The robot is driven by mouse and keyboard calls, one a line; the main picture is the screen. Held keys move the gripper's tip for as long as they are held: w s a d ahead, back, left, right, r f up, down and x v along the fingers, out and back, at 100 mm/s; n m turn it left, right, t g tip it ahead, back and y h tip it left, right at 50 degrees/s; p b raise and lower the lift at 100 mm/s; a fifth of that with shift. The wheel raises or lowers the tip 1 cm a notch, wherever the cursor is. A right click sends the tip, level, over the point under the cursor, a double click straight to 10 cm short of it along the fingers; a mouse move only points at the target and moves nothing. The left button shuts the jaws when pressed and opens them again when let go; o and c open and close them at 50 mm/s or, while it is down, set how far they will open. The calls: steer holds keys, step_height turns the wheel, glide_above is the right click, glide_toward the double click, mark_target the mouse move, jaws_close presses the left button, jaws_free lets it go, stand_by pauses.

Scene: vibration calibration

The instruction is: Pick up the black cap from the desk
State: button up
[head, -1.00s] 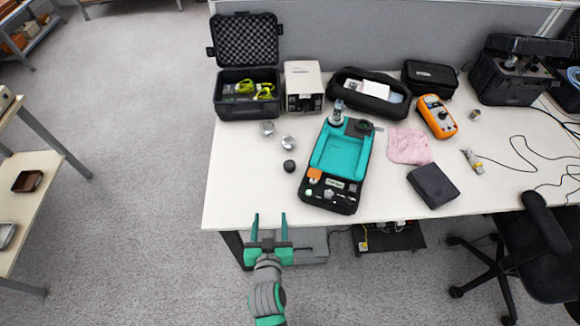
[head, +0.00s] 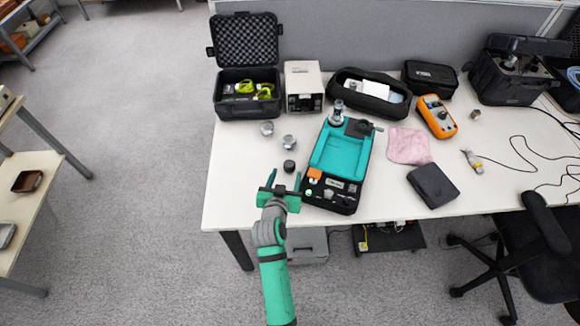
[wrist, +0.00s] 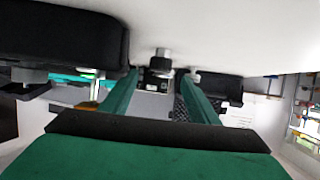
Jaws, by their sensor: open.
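The black cap (head: 289,166) is a small dark round piece on the white desk (head: 245,180), near its front edge and just left of the teal and black tray (head: 368,150). My gripper (head: 285,177) is open, with its two green fingers pointing towards the cap. In the head view the cap shows at the fingertips, roughly between them. Whether the fingers are at its height is not clear. In the wrist view both fingers (wrist: 158,88) show apart, with small dark and metallic items beyond the gap; I cannot tell the cap there for certain.
Two metal pieces (head: 288,142) (head: 267,128) stand behind the cap. The open black case (head: 246,106) and a beige box (head: 304,87) stand at the back. The tray is close on the right. The desk left of the cap is clear.

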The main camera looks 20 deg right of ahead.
mark_target(289, 167)
steer(key=shift+x, duration=2.75)
steer(key=shift+c, duration=0.6)
steer(key=c, duration=1)
steer(key=shift+c, duration=0.2)
